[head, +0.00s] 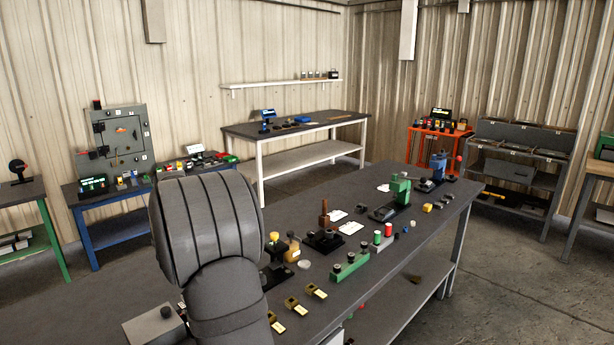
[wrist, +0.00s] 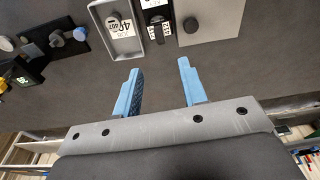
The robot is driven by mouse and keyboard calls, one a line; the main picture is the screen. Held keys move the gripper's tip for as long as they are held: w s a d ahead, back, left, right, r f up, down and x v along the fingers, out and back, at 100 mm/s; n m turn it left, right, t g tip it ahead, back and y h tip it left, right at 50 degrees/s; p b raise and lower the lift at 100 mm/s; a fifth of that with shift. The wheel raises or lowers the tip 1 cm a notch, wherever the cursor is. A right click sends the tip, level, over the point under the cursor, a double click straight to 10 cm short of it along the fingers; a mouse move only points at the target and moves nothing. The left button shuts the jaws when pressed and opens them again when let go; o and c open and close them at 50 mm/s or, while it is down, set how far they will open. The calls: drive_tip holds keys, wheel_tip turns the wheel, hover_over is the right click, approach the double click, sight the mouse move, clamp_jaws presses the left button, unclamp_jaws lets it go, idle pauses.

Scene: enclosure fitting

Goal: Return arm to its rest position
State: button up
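My gripper (wrist: 160,88) shows in the wrist view with its two blue fingers spread apart and nothing between them. It is over the dark bench top (wrist: 230,75). In the head view a large grey part of my arm stands in the left foreground, and the gripper itself is not visible there. The long grey workbench (head: 420,235) runs from the foreground toward the back right.
In the wrist view a grey tray (wrist: 118,42) with a labelled part, a dark labelled block (wrist: 156,28) and a pale plate (wrist: 210,22) lie beyond the fingertips. In the head view a green block (head: 350,265) and green press (head: 398,192) stand on the bench.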

drive_tip(key=f, duration=0.4)
drive_tip(key=a+f, duration=0.1)
drive_tip(key=f, duration=0.3)
drive_tip(key=w+f, duration=0.1)
drive_tip(key=f, duration=0.3)
drive_tip(key=shift+w+a+f, duration=0.1)
drive_tip(key=shift+a+f, duration=0.15)
drive_tip(key=shift+f, duration=0.05)
drive_tip(key=shift+m, duration=0.7)
drive_tip(key=shift+r, duration=0.1)
